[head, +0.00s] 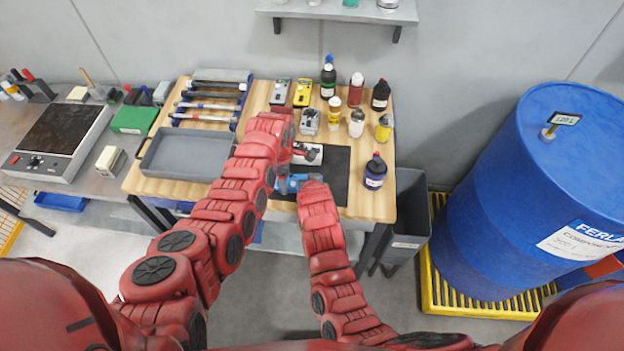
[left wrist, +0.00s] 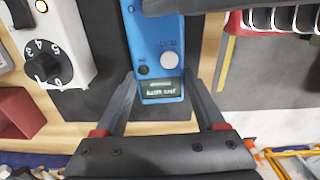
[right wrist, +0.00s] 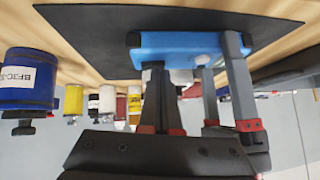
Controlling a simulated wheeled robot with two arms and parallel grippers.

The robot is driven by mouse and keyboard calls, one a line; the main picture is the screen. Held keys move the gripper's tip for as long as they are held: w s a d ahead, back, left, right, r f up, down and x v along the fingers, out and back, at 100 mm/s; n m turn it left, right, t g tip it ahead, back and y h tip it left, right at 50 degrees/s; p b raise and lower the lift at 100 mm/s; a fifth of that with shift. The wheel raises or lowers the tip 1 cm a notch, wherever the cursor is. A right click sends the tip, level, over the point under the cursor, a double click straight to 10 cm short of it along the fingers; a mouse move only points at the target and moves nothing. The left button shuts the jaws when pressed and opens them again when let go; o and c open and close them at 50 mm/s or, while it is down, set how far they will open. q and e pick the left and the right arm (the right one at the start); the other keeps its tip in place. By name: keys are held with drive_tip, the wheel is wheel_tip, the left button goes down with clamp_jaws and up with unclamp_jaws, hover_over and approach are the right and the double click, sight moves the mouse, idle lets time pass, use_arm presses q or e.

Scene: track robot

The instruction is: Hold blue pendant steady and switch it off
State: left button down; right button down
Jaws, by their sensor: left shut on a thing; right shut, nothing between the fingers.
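The blue pendant (head: 291,183) is at the front of the dark mat on the wooden bench. In the left wrist view the pendant (left wrist: 158,40) shows a small dark display, a pale round button and a small dark button. My left gripper (left wrist: 160,78) is shut on the pendant, one finger along each side. The right wrist view shows the pendant (right wrist: 185,48) with the left fingers at its right end. My right gripper (right wrist: 158,72) is shut and empty, its tips close by the pendant's face, left of the pale button. Whether they touch it cannot be told.
The dark mat (head: 335,172) also bears a white dial box (head: 308,154). A dark blue bottle (head: 375,171) stands to the right, with several more bottles behind. A grey tray (head: 187,153) lies to the left. A large blue drum (head: 500,200) stands right of the bench.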

drive_tip(key=shift+s+d+f, duration=0.1)
drive_tip(key=shift+f, duration=0.05)
drive_tip(key=shift+d, duration=0.7)
drive_tip(key=shift+r, duration=0.25)
drive_tip(key=shift+r, duration=0.3)
drive_tip(key=r, duration=0.4)
drive_tip(key=shift+s+d+r, duration=0.1)
drive_tip(key=shift+s+d, duration=0.15)
drive_tip(key=shift+s, duration=0.1)
drive_tip(key=v, duration=0.8)
drive_tip(key=shift+s+r, duration=0.25)
drive_tip(key=shift+s, duration=0.05)
